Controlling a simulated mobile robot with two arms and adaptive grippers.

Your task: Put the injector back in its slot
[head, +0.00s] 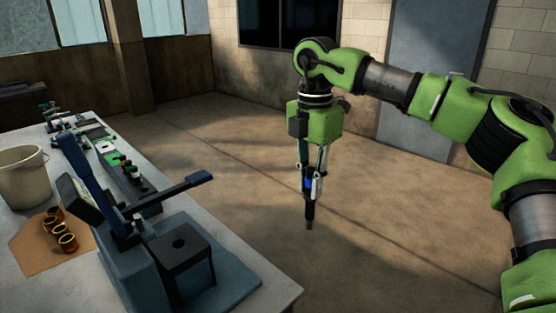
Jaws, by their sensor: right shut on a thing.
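My right gripper (312,185) points down in the middle of the view, over the open floor to the right of the bench. It is shut on the injector (309,212), a slim dark part with a blue band, held upright with its narrow tip down. The fingers hide part of its upper body. A low rack (122,178) with several dark upright pieces stands on the bench; I cannot tell from here which slot in it is empty. My left gripper is not in view.
The pale bench (262,292) fills the lower left. The floor right of the bench is clear.

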